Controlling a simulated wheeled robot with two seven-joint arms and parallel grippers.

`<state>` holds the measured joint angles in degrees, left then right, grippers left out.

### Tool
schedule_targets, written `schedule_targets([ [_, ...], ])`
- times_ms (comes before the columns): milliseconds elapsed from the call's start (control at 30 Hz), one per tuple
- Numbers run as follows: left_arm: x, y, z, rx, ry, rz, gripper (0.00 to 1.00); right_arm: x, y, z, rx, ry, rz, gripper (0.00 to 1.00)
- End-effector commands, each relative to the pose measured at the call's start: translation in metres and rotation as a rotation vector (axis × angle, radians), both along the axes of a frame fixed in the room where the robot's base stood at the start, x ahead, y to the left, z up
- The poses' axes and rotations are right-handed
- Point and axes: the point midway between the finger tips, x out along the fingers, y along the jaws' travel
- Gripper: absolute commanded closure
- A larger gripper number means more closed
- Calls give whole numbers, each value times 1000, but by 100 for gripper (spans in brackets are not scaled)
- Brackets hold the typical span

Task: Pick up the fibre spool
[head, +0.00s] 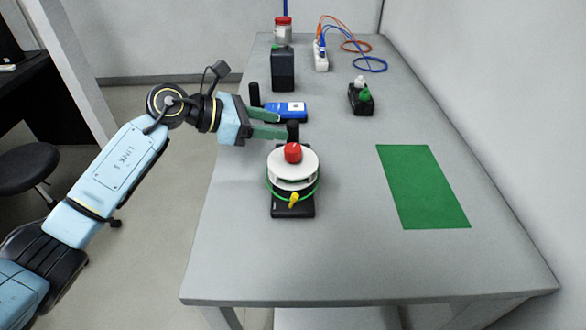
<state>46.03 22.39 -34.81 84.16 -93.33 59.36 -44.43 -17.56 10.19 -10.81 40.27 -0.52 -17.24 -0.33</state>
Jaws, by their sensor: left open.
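The fibre spool (293,172) is white with a green band round its lower part, a red knob on top and a yellow piece at its front. It sits upright on a black base (293,209) near the bench's left side. My left gripper (284,123) comes in from the left, just behind the spool. Its two green-lined fingers are apart, pointing right, with nothing seen between them. Whether a finger touches the spool's far side cannot be told. My right gripper is not in view.
A blue device (287,111) lies just behind my left gripper. A black bottle (283,70), a red-lidded jar (283,30), a white socket strip with cables (321,57) and a small black holder (361,99) stand farther back. A green mat (421,187) lies right; the front bench is clear.

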Motion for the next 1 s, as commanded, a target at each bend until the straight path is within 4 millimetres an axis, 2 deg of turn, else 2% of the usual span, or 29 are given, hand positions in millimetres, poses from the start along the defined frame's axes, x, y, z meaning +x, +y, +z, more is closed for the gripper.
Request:
schedule_targets([
  [133,4,-14,-6,-1,0,-1,50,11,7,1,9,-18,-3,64],
  [267,8,-22,-9,-1,0,-1,50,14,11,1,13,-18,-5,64],
  [600,24,-60,-22,-3,2,0,50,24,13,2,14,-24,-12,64],
  [867,25,-62,-23,-1,1,2,50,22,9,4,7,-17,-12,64],
  [1000,25,-62,-23,-1,1,2,66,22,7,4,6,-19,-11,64],
])
